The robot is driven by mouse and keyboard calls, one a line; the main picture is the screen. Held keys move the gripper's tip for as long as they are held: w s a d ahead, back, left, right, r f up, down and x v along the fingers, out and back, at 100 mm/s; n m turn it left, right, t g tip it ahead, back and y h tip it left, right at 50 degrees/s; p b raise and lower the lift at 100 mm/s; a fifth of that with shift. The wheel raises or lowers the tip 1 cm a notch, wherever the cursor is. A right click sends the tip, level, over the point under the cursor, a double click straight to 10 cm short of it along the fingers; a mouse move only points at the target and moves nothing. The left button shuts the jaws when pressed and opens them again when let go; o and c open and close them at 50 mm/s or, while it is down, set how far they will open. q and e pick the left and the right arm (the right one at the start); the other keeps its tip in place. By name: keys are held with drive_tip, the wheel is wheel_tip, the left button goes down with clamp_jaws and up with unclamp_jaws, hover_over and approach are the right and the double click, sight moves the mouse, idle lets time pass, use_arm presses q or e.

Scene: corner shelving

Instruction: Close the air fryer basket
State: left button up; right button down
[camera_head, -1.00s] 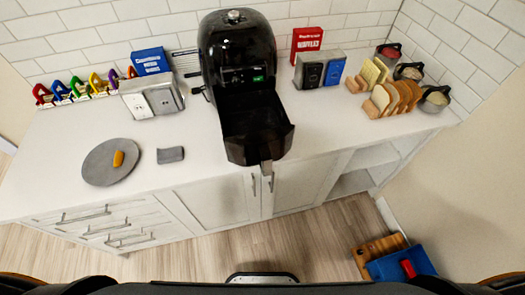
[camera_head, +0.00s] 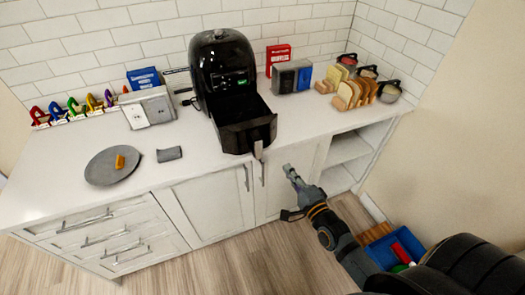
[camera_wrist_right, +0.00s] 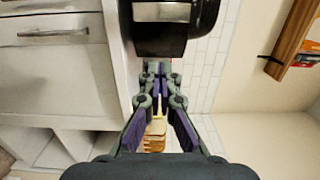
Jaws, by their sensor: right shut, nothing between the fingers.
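The black air fryer (camera_head: 222,70) stands on the white counter in the head view. Its basket (camera_head: 246,134) is pulled out toward the front, with the grey handle (camera_head: 258,151) reaching past the counter edge. My right gripper (camera_head: 288,170) is shut and empty, in front of the cabinet doors, below and to the right of the handle. In the right wrist view, the shut fingertips (camera_wrist_right: 160,68) lie just below the dark basket front (camera_wrist_right: 172,40) in the picture, and the pale handle (camera_wrist_right: 160,12) shows at the top. Contact is not visible. My left gripper is not in view.
A grey plate (camera_head: 113,166) with a yellow item and a grey cloth (camera_head: 169,154) lie on the counter left of the basket. Toasters, bread slices (camera_head: 352,94) and pots stand farther back. A blue crate (camera_head: 398,247) is on the floor at right.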

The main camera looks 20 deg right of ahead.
drive_tip(key=w, duration=0.2)
drive_tip(key=b, duration=0.4)
approach(266, 138)
drive_tip(key=w, duration=0.5)
drive_tip(key=shift+w+a+b, duration=0.35)
drive_tip(key=shift+b, duration=0.05)
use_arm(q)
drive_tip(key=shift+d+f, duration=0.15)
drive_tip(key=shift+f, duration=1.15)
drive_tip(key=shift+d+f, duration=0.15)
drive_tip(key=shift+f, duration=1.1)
use_arm(e)
drive_tip(key=shift+w+r, duration=0.15)
drive_tip(key=shift+w, duration=0.45)
